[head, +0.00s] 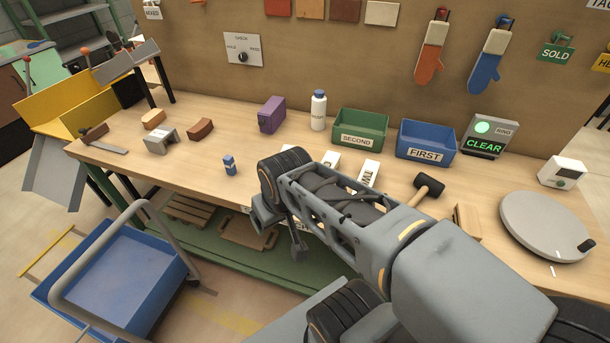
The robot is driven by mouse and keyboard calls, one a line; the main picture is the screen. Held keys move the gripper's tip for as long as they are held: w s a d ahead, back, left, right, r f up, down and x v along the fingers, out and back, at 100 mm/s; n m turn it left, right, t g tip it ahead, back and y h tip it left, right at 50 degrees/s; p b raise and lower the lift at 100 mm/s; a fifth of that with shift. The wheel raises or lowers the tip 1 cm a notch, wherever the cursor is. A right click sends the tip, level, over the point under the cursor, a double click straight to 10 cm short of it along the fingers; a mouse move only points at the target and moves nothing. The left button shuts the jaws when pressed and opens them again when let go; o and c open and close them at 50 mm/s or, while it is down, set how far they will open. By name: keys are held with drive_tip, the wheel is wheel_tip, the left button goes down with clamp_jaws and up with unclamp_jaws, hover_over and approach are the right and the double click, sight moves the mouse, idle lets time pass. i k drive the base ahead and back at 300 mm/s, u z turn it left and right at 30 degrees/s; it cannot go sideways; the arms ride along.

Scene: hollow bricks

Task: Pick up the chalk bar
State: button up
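A small upright blue block with a pale band (229,165) stands on the workbench (200,178), left of my arm. It may be the chalk bar, but I cannot read any marking on it. My arm reaches in from the lower right over the front of the bench. My gripper (297,248) seems to be at the arm's far end, pointing down near the bench's front edge, right of and nearer than the blue block. Its fingers are not clear, so I cannot tell whether it is open or holds anything. My arm partly hides white labelled pieces (368,172).
Brick pieces (200,129) and a trowel (105,146) lie at left. A purple block (271,114), white bottle (318,110), green bin (360,130) and blue bin (425,141) stand behind. A mallet (428,187) and turntable (545,226) are at right. Bare wood surrounds the blue block.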

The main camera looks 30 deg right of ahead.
sight(227, 160)
drive_tip(key=k, duration=0.5)
drive_tip(key=u, duration=1.6)
drive_tip(key=i, duration=1.55)
drive_tip(key=z, duration=2.35)
